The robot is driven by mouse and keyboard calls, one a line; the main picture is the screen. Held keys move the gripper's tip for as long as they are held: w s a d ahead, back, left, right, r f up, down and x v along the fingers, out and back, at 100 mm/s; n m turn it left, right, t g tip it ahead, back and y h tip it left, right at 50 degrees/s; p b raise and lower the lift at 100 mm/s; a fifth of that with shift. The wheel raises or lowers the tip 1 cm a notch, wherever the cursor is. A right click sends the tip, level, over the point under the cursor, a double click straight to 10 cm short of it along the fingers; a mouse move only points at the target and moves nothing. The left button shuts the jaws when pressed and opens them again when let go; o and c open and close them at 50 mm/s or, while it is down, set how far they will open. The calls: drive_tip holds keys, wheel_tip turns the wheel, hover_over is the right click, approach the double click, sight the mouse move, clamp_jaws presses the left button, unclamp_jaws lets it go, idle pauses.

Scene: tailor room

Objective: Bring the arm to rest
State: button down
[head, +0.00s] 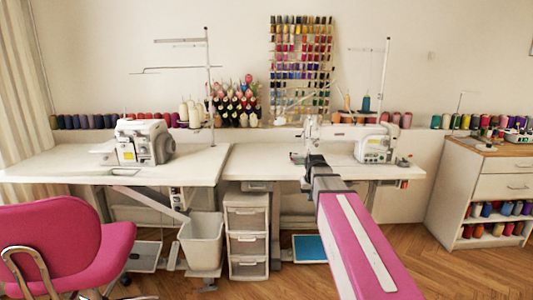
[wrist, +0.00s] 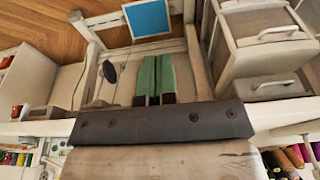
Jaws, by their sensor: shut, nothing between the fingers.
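My gripper shows in the wrist view (wrist: 156,57) as two green fingers side by side, touching or nearly so, with nothing between them. In the head view my pink and grey arm reaches from the lower right toward the right sewing table (head: 250,160). Its dark end overlaps the table's front edge in the picture; the fingers cannot be made out there. In the wrist view the fingers point toward the under-table area, with a blue panel (wrist: 148,19) beyond the tips.
A white sewing machine (head: 377,145) stands on the right table and a serger (head: 145,141) on the left one. A drawer unit (head: 247,240) and grey bin (head: 202,240) stand below. A pink chair (head: 50,245) is at left, a cabinet (head: 470,190) at right. Wooden floor shows at lower right.

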drive_tip(key=s+f+g, duration=0.2)
drive_tip(key=s+f, duration=1.5)
drive_tip(key=s, duration=0.3)
drive_tip(key=shift+s, duration=0.3)
